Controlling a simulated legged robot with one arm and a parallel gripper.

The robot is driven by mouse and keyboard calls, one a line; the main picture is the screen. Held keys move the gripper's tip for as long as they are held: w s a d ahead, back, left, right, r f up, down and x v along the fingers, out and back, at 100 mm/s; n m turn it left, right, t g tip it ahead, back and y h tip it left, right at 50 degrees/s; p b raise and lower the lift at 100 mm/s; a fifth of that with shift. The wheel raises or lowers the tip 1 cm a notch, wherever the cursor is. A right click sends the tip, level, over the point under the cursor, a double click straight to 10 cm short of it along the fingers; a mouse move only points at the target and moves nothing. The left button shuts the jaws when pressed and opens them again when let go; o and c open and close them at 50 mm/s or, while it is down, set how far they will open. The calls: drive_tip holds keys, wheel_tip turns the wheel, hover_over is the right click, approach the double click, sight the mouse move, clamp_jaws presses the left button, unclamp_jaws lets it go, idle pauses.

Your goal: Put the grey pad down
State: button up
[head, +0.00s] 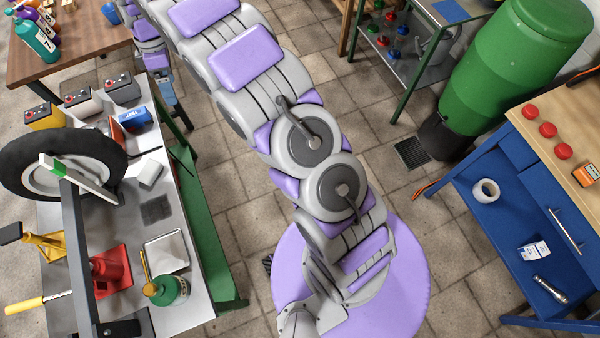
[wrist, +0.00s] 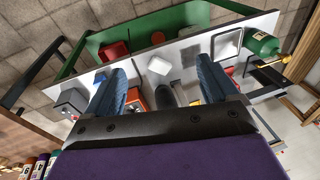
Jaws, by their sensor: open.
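In the head view a dark grey square pad (head: 157,209) lies flat on the metal-topped green bench, between a pale block (head: 150,172) and a tray. In the wrist view the pad (wrist: 188,58) shows beyond my gripper, near its right finger. My gripper (wrist: 163,64) is open, its two dark blue fingers spread wide. Nothing is held between them. The pale block (wrist: 160,65) shows in the gap, apart from the fingers.
A wheel (head: 95,143) stands over the bench's left side. A wooden table (head: 72,70) adjoins at the top left.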

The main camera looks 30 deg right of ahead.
drive_tip(key=s+d+r+m, duration=0.4)
drive_tip(key=s+d+r, duration=0.15)
drive_tip(key=s, duration=0.45)
drive_tip(key=s+d+r+m, duration=0.5)
drive_tip(key=s+d, duration=0.1)
drive_tip(key=s, duration=0.3)
drive_tip(key=s+d+f+m, duration=0.1)
drive_tip(key=s+d+m, duration=0.2)
drive_tip(key=s, duration=0.9)
drive_tip(key=s+d+f+m+h, duration=0.1)
drive_tip(key=s+m, duration=0.3)
drive_tip(key=s, duration=0.8)
drive_tip(key=shift+d, duration=0.9)
drive_tip(key=shift+o, duration=0.2)
